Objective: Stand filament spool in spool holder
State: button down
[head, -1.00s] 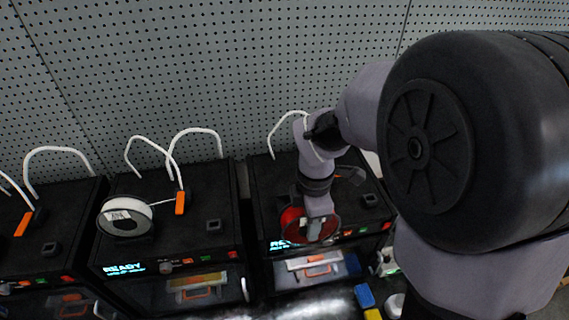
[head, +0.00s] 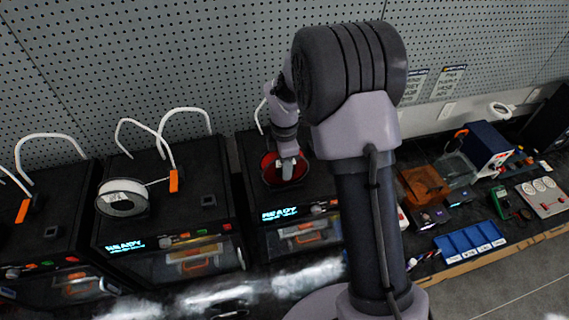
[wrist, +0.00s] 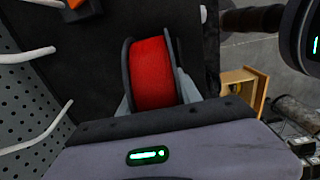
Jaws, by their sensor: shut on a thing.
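A filament spool with red filament and black flanges (head: 270,165) is at the top of the right-hand printer (head: 250,150) in the head view. My gripper (head: 288,172) reaches down onto it and is shut on it. In the wrist view the spool (wrist: 152,72) stands on edge between the two grey fingers, one against each flange. The spool holder under it is hidden, and I cannot tell whether the spool touches it or hangs just above it.
A white spool (head: 123,197) stands on the printer (head: 215,228) to the left. White curved tubes (head: 187,110) rise behind the printers, near a pegboard wall (head: 230,60). A blue tray (head: 470,241) and an orange bin (head: 425,184) lie on the bench at right.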

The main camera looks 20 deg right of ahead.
jog(key=shift+f, duration=0.2)
jog(key=c, duration=0.8)
grip_release()
jog(key=shift+r, duration=0.1)
